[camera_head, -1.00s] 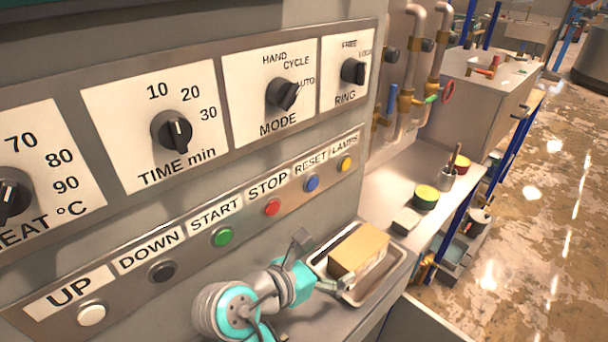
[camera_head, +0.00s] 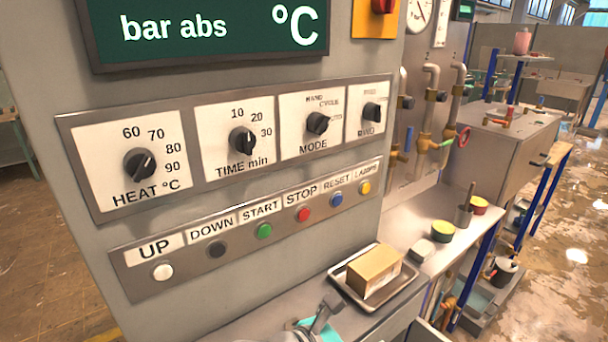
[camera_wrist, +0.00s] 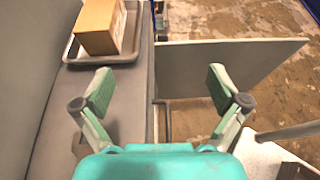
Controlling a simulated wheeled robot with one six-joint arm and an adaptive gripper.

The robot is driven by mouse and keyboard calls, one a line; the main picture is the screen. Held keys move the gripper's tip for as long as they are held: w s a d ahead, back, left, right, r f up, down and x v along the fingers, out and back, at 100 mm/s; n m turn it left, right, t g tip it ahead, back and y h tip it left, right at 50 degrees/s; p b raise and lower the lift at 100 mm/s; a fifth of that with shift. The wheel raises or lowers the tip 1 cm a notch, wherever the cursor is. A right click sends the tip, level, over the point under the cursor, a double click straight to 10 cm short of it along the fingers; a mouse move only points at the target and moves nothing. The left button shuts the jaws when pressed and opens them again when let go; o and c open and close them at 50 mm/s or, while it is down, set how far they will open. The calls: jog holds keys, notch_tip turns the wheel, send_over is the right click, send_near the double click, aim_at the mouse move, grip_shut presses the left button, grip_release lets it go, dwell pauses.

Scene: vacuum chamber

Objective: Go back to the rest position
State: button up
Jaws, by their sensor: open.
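My gripper (camera_wrist: 157,90) is open and empty in the wrist view, its two teal-padded fingers spread wide apart. It hangs over the edge of the grey ledge, short of a metal tray (camera_wrist: 130,52) that holds a tan box. In the head view only a small part of my gripper (camera_head: 322,316) shows at the bottom edge, in front of the tray (camera_head: 383,306). The tan box (camera_head: 375,272) lies in that tray, apart from my gripper.
The control panel (camera_head: 240,205) with knobs and several coloured buttons stands close on the left. A bench (camera_head: 420,262) with a yellow-topped pot (camera_head: 443,232) and pipes is at the right. A flat panel (camera_wrist: 230,65) stands out beside the ledge. Open floor (camera_head: 560,270) lies at far right.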

jog(key=s+d+f+m+t+y, duration=0.2)
jog(key=s+d+f+y, duration=0.15)
jog(key=f, duration=0.65)
jog(key=s+d+f+m+t+y, duration=0.2)
jog(key=s+d+f+y, duration=0.15)
jog(key=f, duration=0.55)
jog(key=s+d+f+m+y, duration=0.1)
jog(key=s+f+m+y, duration=0.3)
jog(key=s, duration=0.8)
jog(key=s+r+m+t, duration=0.1)
jog(key=s+r+m, duration=0.3)
jog(key=s+m, duration=0.4)
jog(key=s+r+m+t, duration=0.1)
jog(key=s+r+m, duration=0.3)
jog(key=s+m, duration=0.4)
jog(key=shift+s+d+r+t, duration=0.35)
jog(key=shift+s+d+t, duration=0.05)
jog(key=shift+s+d, duration=0.05)
jog(key=shift+s+d+r+m, duration=0.1)
jog(key=shift+s+r+m, duration=0.2)
jog(key=shift+m, duration=0.3)
jog(key=shift+c, duration=0.2)
